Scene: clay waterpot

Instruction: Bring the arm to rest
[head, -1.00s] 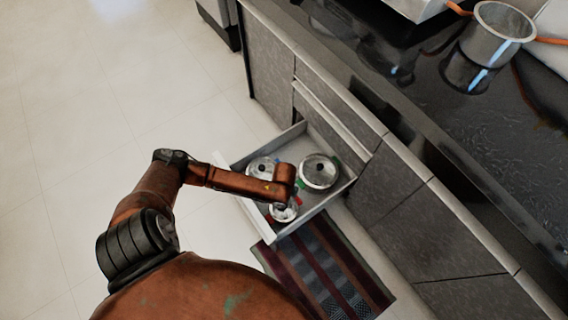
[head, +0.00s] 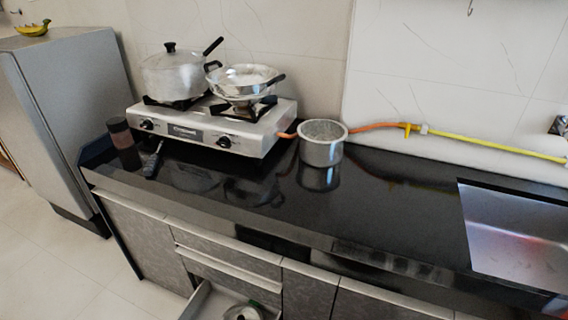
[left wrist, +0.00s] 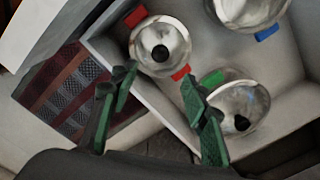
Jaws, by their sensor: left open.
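My left gripper (left wrist: 160,105) shows in the left wrist view with its two green-padded fingers spread apart and nothing between them. It is above the edge of an open drawer (left wrist: 165,108). In the drawer lie several shiny metal lids with dark knobs: one (left wrist: 174,40) has red tabs, another (left wrist: 232,90) has a green tab. Neither arm shows in the head view, and my right gripper is in no view.
The head view shows the open drawer (head: 205,301) low under the black counter (head: 400,215). A stove (head: 215,125) bears a lidded pot (head: 172,78) and a pan (head: 240,88). A metal pot (head: 321,150) stands beside it. A sink (head: 515,235) is at right. A striped mat (left wrist: 65,95) lies by the drawer.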

